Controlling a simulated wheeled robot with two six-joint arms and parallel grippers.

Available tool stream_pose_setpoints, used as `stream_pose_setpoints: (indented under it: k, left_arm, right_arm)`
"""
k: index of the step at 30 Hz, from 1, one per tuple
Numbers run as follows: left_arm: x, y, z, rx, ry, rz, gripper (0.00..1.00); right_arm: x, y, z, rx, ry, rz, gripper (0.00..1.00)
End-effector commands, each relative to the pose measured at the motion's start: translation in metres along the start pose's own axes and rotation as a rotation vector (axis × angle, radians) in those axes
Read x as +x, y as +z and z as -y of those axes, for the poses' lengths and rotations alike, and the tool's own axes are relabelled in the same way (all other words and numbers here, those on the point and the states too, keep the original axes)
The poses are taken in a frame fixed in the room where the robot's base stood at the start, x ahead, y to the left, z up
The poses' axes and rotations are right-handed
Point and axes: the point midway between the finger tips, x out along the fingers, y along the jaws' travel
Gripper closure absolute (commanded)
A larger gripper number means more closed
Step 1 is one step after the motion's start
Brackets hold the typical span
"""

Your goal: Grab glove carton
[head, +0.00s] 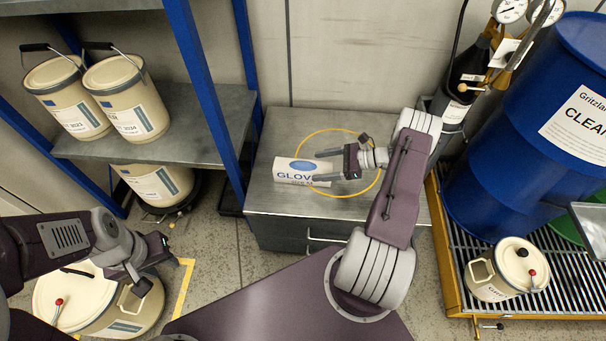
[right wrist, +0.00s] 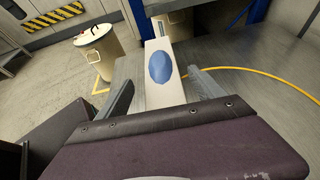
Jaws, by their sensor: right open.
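The glove carton (head: 294,173) is a white box with a blue oval and the letters "GLOV". It lies on the grey metal cabinet top (head: 260,205). My right gripper (head: 317,167) is open at the carton's right end in the head view, hiding part of that end. In the right wrist view the carton (right wrist: 162,75) runs lengthwise away between the two spread fingers of my right gripper (right wrist: 160,85). Gaps show on both sides of it. My left gripper (head: 150,266) hangs at the lower left above a cream container; its opening is unclear.
A yellow hose (head: 352,132) loops on the cabinet top around the carton. A blue shelf post (head: 207,90) rises left of the cabinet. Shelves hold cream pails (head: 131,98). A blue drum (head: 505,130) and a cream can (head: 492,280) stand on a yellow-edged grate at right.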

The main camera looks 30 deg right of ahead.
Motion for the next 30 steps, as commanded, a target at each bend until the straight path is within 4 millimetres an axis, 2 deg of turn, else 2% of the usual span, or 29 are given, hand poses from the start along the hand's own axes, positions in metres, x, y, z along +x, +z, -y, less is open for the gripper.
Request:
stream_pose_setpoints:
  k: [2, 7, 10, 18, 20, 24, 27, 30]
  left_arm:
    - [0.001, 0.0, 0.0, 0.0, 0.0, 0.0, 0.64]
    - [0.016, 0.002, 0.0, 0.0, 0.0, 0.0, 0.64]
    - [0.018, 0.002, 0.0, 0.0, 0.0, 0.0, 0.64]
    - [0.017, 0.002, 0.0, 0.0, 0.0, 0.0, 0.64]
    - [0.017, 0.002, 0.0, 0.0, 0.0, 0.0, 0.64]
    - [0.017, 0.002, 0.0, 0.0, 0.0, 0.0, 0.64]
    - [0.017, 0.002, 0.0, 0.0, 0.0, 0.0, 0.64]
    - [0.017, 0.002, 0.0, 0.0, 0.0, 0.0, 0.64]
  right_arm:
    - [0.003, 0.0, 0.001, -0.001, -0.001, -0.001, 0.22]
    - [0.033, -0.002, 0.002, -0.002, 0.003, -0.001, 0.22]
    - [0.047, 0.0, 0.002, -0.001, 0.001, -0.002, 0.22]
    - [0.052, 0.002, 0.003, -0.001, -0.001, -0.002, 0.22]
    - [0.052, 0.002, 0.003, -0.002, -0.001, -0.002, 0.36]
    - [0.052, 0.002, 0.003, -0.001, -0.001, -0.002, 0.75]
    - [0.052, 0.002, 0.003, -0.001, -0.001, -0.002, 1.0]
    - [0.052, 0.003, 0.003, -0.002, -0.001, -0.001, 1.0]
